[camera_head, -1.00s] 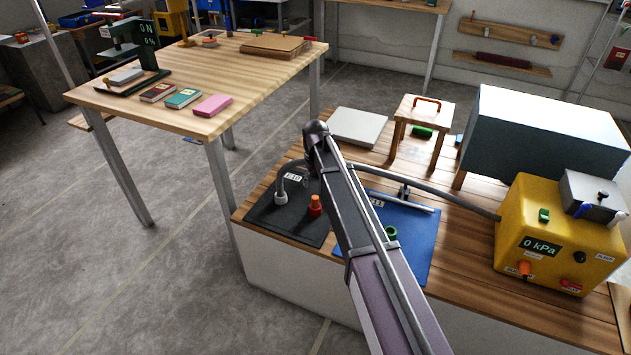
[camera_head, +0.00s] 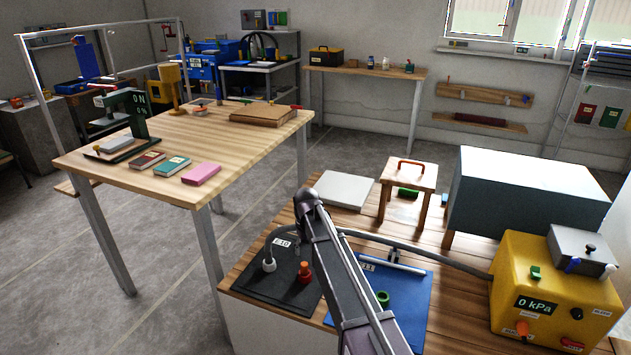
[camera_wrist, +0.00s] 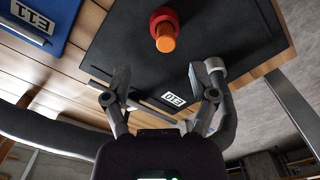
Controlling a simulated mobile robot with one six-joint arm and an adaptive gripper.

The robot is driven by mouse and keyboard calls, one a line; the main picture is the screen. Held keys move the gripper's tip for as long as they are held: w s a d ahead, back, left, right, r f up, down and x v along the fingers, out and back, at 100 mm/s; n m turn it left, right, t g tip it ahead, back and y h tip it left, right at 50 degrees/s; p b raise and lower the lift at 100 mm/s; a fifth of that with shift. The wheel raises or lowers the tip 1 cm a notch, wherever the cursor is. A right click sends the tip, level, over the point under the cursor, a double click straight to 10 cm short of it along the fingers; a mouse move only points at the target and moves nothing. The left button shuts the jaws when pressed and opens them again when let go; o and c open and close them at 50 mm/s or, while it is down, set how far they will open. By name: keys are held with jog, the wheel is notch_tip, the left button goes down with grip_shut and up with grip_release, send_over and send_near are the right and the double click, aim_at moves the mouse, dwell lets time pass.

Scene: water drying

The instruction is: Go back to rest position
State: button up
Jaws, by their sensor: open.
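My gripper (camera_wrist: 160,92) is open in the wrist view, with its two fingers spread above a black mat (camera_wrist: 150,55) labelled E10. Nothing shows held between the fingers. A red and orange fitting (camera_wrist: 164,30) stands on the mat beyond the fingertips. A grey hose end (camera_wrist: 212,66) shows close beside the right finger; I cannot tell whether they touch. In the head view my arm (camera_head: 335,265) reaches over the bench, and the gripper itself cannot be made out there. The black mat (camera_head: 265,298) carries the red fitting (camera_head: 305,272) and a white hose end (camera_head: 269,265).
A blue mat (camera_head: 415,300) with a green ring (camera_head: 382,298) lies right of the black one. A yellow pump box (camera_head: 550,290) reading 0 kPa and a large grey box (camera_head: 520,200) stand at right. A wooden table (camera_head: 230,140) stands at left. The floor between is clear.

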jog(key=s+d+r+m+p, duration=0.1)
jog(key=s+d+m, duration=0.4)
jog(key=s+d, duration=1.9)
notch_tip(320, 180, up, 30)
jog(key=s+a+p, duration=0.1)
jog(key=p, duration=2.8)
jog(key=shift+f, duration=0.2)
